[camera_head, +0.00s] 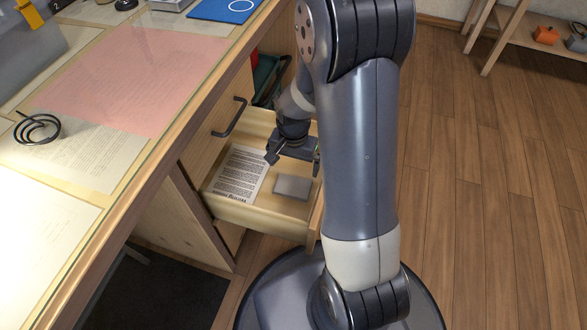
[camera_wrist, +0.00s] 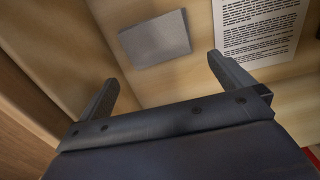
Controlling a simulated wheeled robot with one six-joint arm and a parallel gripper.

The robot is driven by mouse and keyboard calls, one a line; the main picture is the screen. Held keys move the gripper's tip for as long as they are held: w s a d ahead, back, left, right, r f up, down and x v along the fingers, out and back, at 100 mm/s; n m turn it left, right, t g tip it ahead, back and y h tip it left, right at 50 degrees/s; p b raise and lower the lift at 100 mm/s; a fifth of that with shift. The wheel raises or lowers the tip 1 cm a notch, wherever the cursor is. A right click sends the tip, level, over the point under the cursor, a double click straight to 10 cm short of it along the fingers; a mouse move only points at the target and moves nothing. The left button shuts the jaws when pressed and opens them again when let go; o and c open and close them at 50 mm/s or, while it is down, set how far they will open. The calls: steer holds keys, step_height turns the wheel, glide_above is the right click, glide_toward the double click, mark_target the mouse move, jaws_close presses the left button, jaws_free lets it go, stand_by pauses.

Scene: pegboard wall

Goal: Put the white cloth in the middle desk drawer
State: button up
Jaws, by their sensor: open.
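The middle desk drawer (camera_head: 262,219) is pulled open below a closed upper drawer front. A flat, pale grey-white folded square, which looks like the white cloth (camera_head: 292,186), lies on the drawer bottom beside a printed sheet. The cloth (camera_wrist: 155,38) also shows in the wrist view, lying flat beyond the fingertips and apart from them. My gripper (camera_head: 293,162) is inside or just above the drawer, behind the cloth in the head view. In the wrist view my gripper (camera_wrist: 162,70) is open, with nothing between its fingers.
The printed sheet (camera_head: 238,174) lies left of the cloth in the drawer. The upper drawer's dark handle (camera_head: 230,117) sticks out above it. The desk top (camera_head: 128,200) holds papers and a black coil (camera_head: 37,128). Wooden floor (camera_head: 480,200) is clear at right.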

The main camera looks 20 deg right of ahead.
steer(key=shift+r+p, duration=0.55)
steer(key=shift+r, duration=1.6)
